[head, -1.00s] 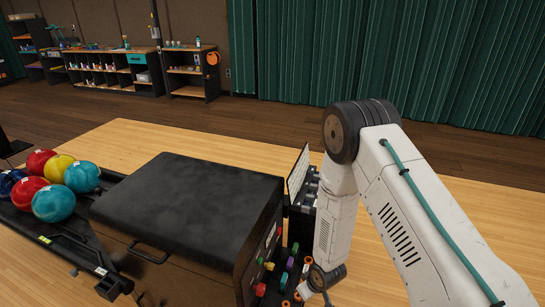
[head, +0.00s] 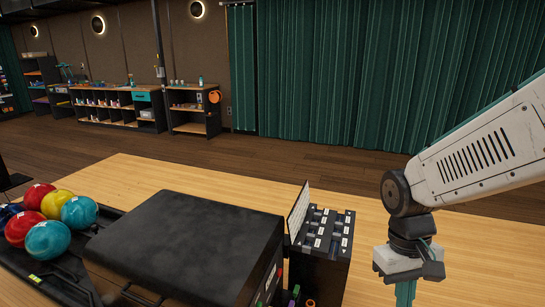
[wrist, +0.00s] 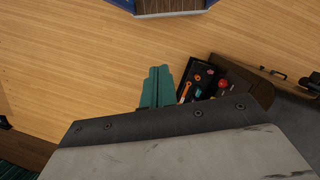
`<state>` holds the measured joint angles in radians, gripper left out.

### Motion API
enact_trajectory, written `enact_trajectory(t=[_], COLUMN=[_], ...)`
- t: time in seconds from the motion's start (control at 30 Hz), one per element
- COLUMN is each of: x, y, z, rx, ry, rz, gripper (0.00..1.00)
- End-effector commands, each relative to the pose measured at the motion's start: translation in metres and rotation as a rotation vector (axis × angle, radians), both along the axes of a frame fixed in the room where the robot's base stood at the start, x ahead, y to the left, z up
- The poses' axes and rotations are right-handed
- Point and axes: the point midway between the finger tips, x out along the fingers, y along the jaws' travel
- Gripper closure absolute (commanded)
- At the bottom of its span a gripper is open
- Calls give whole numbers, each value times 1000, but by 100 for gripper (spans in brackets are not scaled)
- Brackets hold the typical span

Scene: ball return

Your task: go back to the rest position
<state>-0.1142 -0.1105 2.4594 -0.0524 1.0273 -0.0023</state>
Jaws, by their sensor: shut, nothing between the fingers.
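My gripper (head: 405,292) hangs down at the right of the head view, over the light wooden floor. Its teal fingers also show in the wrist view (wrist: 157,87), pressed together with nothing between them. The lower ends of the fingers are cut off by the bottom edge of the head view. The gripper is apart from the black cabinet and stands to its right.
A dark ball return housing (head: 185,245) and a rack with several coloured balls (head: 48,239) are at the left. A black cabinet (head: 325,248) with slots stands beside the housing. Wooden floor (head: 350,205) is clear behind. Shelves (head: 118,108) and green curtains (head: 330,75) are far back.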

Motion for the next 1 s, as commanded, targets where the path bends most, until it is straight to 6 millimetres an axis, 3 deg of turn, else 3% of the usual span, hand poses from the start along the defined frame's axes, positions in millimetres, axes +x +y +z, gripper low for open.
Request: enact_trajectory(t=[0.1, 0.3, 0.4, 0.63, 1.0], x=[-31, -74, -85, -96, -96], y=[-7, -14, -17, -22, -24], z=[36, 78, 94, 116, 119], rx=[14, 41, 52, 60, 60], ry=[-27, -119, -203, -333, -348], rz=[-41, -98, -116, -140, -147], gripper=[100, 100, 100, 100, 100])
